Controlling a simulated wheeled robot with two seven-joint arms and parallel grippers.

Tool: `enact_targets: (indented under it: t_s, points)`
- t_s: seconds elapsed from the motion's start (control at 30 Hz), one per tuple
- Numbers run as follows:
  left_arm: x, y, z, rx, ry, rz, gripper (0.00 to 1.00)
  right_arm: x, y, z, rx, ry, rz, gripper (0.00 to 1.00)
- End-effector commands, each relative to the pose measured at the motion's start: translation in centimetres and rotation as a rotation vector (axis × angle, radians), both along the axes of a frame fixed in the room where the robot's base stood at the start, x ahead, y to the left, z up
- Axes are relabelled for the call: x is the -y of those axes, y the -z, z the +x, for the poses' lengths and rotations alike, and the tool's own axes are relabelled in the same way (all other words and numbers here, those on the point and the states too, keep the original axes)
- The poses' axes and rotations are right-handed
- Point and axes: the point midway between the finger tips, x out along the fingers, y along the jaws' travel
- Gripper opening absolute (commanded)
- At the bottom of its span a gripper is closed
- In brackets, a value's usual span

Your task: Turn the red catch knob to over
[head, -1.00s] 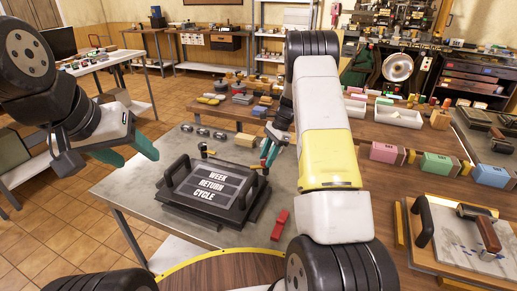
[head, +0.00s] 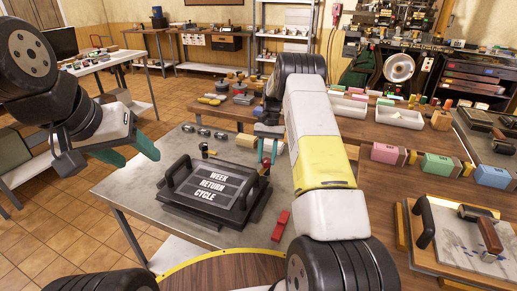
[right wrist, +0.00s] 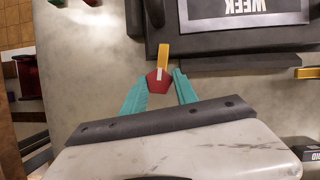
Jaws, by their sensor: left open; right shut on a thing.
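The red catch knob (right wrist: 158,80) has a yellow pointer (right wrist: 163,55) that points up towards the black press in the right wrist view. My right gripper (right wrist: 160,88) has its teal fingers on either side of the knob and is shut on it. In the head view this gripper (head: 268,152) is at the press's back right corner, and its fingers largely hide the knob. The black press (head: 210,190) bears a plate reading WEEK RETURN CYCLE.
The press has a black handle on each side. A red piece (head: 281,225) lies on the grey table (head: 140,190), right of the press. A wooden block (head: 245,141) and several metal cylinders stand behind it. A second yellow pointer (right wrist: 307,73) shows at the press's edge.

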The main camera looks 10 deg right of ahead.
Motion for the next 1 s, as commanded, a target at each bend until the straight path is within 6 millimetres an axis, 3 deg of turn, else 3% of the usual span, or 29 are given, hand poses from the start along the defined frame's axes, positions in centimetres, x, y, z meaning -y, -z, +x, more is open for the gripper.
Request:
enact_targets:
  t_s: [0.37, 0.87, 0.9, 1.0]
  points:
    - [0.00, 0.00, 0.00, 0.000, 0.000, 0.000, 0.55, -0.06, 0.00, 0.06, 0.002, -0.143, 0.000, 0.00]
    - [0.00, 0.00, 0.00, 0.000, 0.000, 0.000, 0.55, -0.05, 0.00, 0.07, 0.003, -0.160, -0.001, 0.00]
    - [0.00, 0.00, 0.00, 0.000, 0.000, 0.000, 0.55, -0.05, 0.00, 0.07, 0.003, -0.160, -0.001, 0.39]
    - [0.00, 0.00, 0.00, 0.000, 0.000, 0.000, 0.55, -0.06, -0.01, 0.07, 0.002, -0.160, 0.000, 0.57]
